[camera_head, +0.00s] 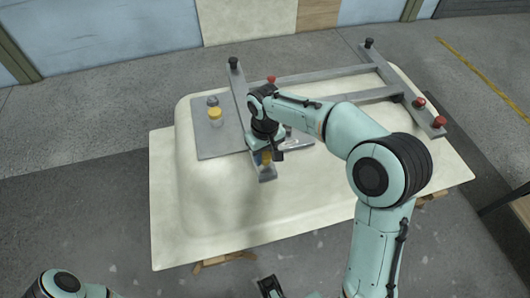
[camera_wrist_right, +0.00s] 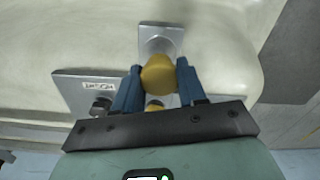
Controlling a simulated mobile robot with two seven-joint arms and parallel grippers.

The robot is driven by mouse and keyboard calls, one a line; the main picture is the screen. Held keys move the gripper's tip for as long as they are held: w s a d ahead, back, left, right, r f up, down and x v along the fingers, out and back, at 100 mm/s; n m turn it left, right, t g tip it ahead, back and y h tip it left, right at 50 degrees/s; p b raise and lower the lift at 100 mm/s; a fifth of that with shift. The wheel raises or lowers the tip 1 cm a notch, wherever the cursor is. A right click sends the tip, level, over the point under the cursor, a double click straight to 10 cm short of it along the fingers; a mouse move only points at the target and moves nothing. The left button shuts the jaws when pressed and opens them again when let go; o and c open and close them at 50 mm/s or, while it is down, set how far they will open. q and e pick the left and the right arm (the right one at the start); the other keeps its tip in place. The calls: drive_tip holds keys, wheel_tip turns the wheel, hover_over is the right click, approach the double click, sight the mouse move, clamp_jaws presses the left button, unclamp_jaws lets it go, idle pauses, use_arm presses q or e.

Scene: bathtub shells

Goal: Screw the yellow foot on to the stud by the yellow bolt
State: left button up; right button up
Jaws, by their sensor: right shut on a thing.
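My right gripper (camera_head: 263,160) is over the near end of a grey metal bar (camera_head: 268,176). In the right wrist view its two blue fingers (camera_wrist_right: 157,88) are shut on the yellow foot (camera_wrist_right: 158,72), a rounded yellow knob in front of the bar's square end plate (camera_wrist_right: 160,36). Whether the foot touches a stud cannot be told; the foot hides that spot. A second yellow piece (camera_wrist_right: 153,105), perhaps the yellow bolt, shows behind the foot, partly covered by the gripper.
A yellow-topped piece (camera_head: 215,117) and a dark grey one (camera_head: 212,101) stand on a flat plate (camera_head: 218,145) left of the bar. Red knobs (camera_head: 439,122) and black ones (camera_head: 369,43) are on the frame. The pale tub shell (camera_head: 215,235) is bare in front.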

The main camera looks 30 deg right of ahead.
sight(265, 154)
use_arm(q)
drive_tip(key=shift+s+f+b, duration=0.2)
drive_tip(key=shift+f+b, duration=0.6)
use_arm(e)
drive_tip(key=shift+f, duration=1.3)
drive_tip(key=o, duration=1.1)
use_arm(q)
drive_tip(key=shift+w+r+p, duration=0.2)
drive_tip(key=shift+r+p, duration=0.45)
drive_tip(key=shift+w+r+p, duration=0.15)
drive_tip(key=shift+r+p, duration=0.45)
use_arm(e)
wheel_tip(265, 154, up, 13)
drive_tip(key=shift+r, duration=0.2)
use_arm(q)
drive_tip(key=shift+s, duration=0.1)
drive_tip(key=shift+c, duration=0.3)
use_arm(e)
drive_tip(key=shift+f, duration=0.1)
